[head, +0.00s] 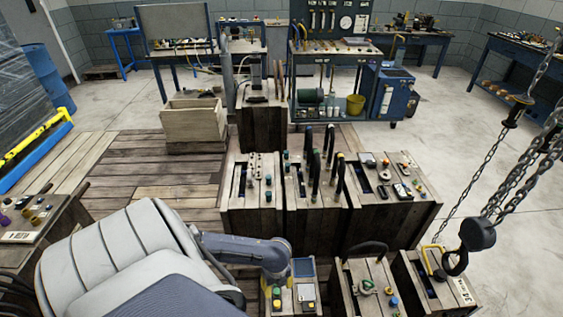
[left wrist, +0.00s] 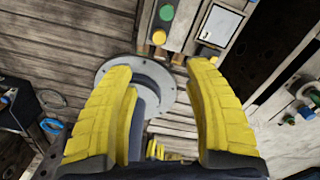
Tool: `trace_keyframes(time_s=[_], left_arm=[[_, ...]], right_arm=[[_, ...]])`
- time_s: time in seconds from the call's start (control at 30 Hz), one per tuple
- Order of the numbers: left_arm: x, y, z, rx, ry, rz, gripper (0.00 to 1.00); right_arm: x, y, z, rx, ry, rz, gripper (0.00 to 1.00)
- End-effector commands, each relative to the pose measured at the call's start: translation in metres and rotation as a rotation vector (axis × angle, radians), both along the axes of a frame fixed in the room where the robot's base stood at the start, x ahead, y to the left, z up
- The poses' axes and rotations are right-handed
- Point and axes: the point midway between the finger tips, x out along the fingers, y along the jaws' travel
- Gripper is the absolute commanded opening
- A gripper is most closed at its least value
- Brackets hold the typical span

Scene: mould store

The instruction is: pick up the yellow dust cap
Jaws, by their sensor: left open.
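The same yellow piece (head: 276,304) shows small in the head view, just below the end of my left arm. My left gripper (left wrist: 160,68) is open, its two yellow fingers apart with nothing held between them. The yellow piece lies beyond the fingertips, in line with the gap, and is not touched. My right gripper is in neither view.
Wooden crates with controls (head: 265,180) and upright dark levers (head: 330,150) stand ahead. A chain hoist hook (head: 478,235) hangs at the right. A grey round plate (left wrist: 150,75) lies behind the fingers. Open floor (head: 480,180) is at the right.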

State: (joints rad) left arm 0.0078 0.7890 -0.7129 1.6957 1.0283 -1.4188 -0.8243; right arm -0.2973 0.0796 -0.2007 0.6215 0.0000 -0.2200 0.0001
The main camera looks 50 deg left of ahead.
Motion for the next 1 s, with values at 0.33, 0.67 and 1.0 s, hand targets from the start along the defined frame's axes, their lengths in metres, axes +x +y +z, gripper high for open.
trace_keyframes(time_s=[0.33,0.67,1.0], left_arm=[[0.000,-0.001,-0.054,-0.002,0.000,-0.001,0.52],[0.001,-0.001,-0.102,-0.002,-0.001,-0.001,0.52],[0.001,0.000,-0.119,-0.001,-0.003,-0.002,0.52]], right_arm=[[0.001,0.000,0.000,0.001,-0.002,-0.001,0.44],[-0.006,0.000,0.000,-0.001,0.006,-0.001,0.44],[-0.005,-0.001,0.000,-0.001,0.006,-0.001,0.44]])
